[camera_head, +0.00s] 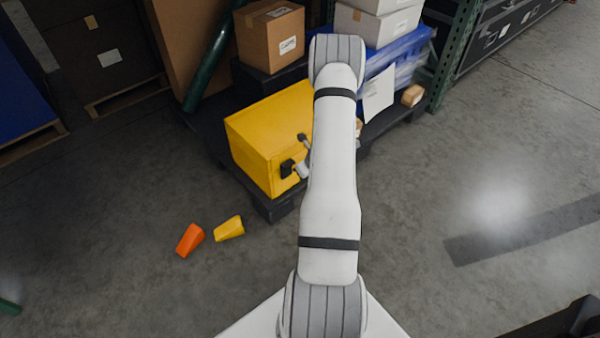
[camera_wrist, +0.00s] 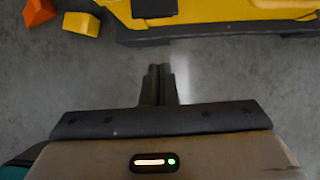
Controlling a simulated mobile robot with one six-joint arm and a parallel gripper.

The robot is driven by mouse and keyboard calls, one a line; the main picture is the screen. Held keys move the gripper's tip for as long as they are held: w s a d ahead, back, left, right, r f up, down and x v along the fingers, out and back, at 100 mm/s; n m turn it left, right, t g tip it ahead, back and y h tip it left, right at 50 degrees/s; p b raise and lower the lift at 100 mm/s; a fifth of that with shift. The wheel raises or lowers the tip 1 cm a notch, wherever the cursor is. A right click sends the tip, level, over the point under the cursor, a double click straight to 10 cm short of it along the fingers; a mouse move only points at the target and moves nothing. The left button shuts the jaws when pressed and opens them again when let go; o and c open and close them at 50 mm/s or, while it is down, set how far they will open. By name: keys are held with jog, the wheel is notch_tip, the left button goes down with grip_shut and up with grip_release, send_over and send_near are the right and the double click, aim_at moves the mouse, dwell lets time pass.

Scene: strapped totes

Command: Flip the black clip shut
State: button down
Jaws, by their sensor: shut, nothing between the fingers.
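The yellow tote (camera_head: 262,125) sits on a dark pallet left of my arm in the head view. A black clip (camera_head: 287,168) is on its front face, close to my arm. In the wrist view the tote (camera_wrist: 205,12) runs along the top edge, and a black clip (camera_wrist: 154,8) shows on it, cut off by the frame. I cannot tell how far the clip stands open. My gripper (camera_wrist: 160,71) is shut and empty, with its fingertips together. In the wrist view the fingertips appear below the tote and clip, apart from both. In the head view my arm hides most of the gripper.
An orange piece (camera_head: 190,240) and a small yellow piece (camera_head: 230,228) lie on the floor left of the pallet (camera_head: 275,206). A cardboard box (camera_head: 270,38), a blue wrapped load (camera_head: 400,55) and a green rack post (camera_head: 452,55) stand behind. The floor on the right is clear.

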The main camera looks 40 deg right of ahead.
jog(key=w+p+v, duration=0.1)
jog(key=p+v, duration=0.3)
jog(key=v, duration=0.6)
jog(key=shift+r, duration=0.35)
jog(key=shift+w, duration=0.2)
jog(key=w+a+r+n+y+p, duration=0.15)
jog(key=a+r+n+p, duration=0.65)
jog(key=r, duration=0.9)
jog(key=a+r+n+y+p, duration=0.2)
jog(key=a+r+n+p, duration=0.2)
jog(key=a+r+n, duration=0.85)
jog(key=s+a+r+n+g+h+p, duration=0.1)
jog(key=s+a+r+n+p, duration=0.2)
jog(key=r, duration=0.6)
jog(key=s+a+r+n+h+p, duration=0.1)
jog(key=s+a+r+n+p, duration=0.3)
jog(key=s+r+n, duration=0.2)
jog(key=s+a+r+n+g+h+p, duration=0.1)
jog(key=s+a+r+n+p, duration=0.3)
jog(key=s+r, duration=0.6)
jog(key=shift+s+a+r+n+g+h, duration=0.25)
jog(key=shift+r+n+h, duration=0.2)
jog(key=shift+r+n, duration=0.4)
